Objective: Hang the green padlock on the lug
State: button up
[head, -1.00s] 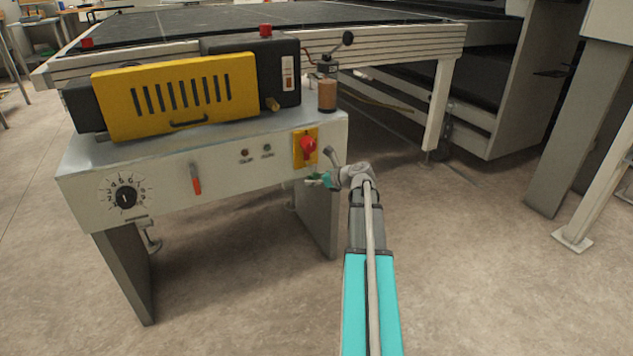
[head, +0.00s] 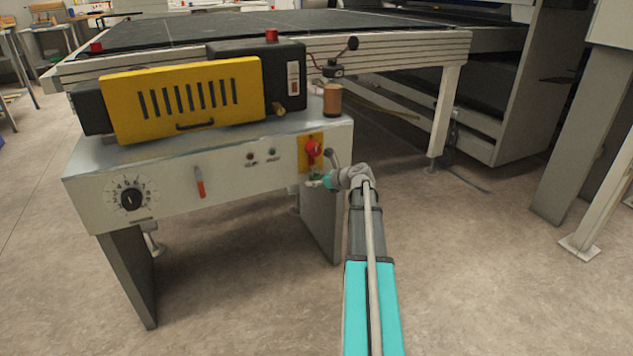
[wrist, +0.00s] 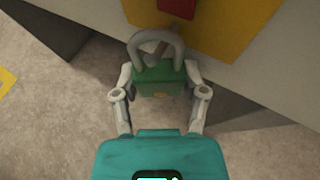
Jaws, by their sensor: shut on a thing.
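The green padlock (wrist: 158,80) sits between the fingers of my gripper (wrist: 159,92) in the wrist view, its grey shackle pointing toward the machine panel. My gripper is shut on it. In the head view my gripper (head: 316,181) is just below the red rotary switch (head: 313,150) on its yellow plate (head: 303,163). In the wrist view the shackle overlaps the lower edge of the yellow plate (wrist: 225,28), below the red switch handle (wrist: 178,7). A brownish tab (wrist: 176,27), perhaps the lug, shows just beyond the shackle. Whether they touch or interlock I cannot tell.
The grey control panel (head: 225,185) carries a dial (head: 131,198) and an orange-red handle (head: 200,188). A brown cylinder (head: 332,100) stands on the machine's right end. The yellow guard (head: 185,98) is above.

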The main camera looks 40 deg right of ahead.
jog(key=shift+w+d+f, duration=0.15)
jog(key=shift+w+f, duration=0.05)
jog(key=shift+w, duration=0.25)
jog(key=shift+o, duration=1.1)
jog(key=shift+w+f, duration=0.2)
jog(key=shift+w, duration=0.05)
jog(key=shift+s, duration=0.1)
jog(key=o, duration=1.1)
jog(key=shift+f, duration=0.1)
jog(key=shift+o, duration=0.2)
jog(key=shift+f+b, duration=0.2)
jog(key=shift+b, duration=0.2)
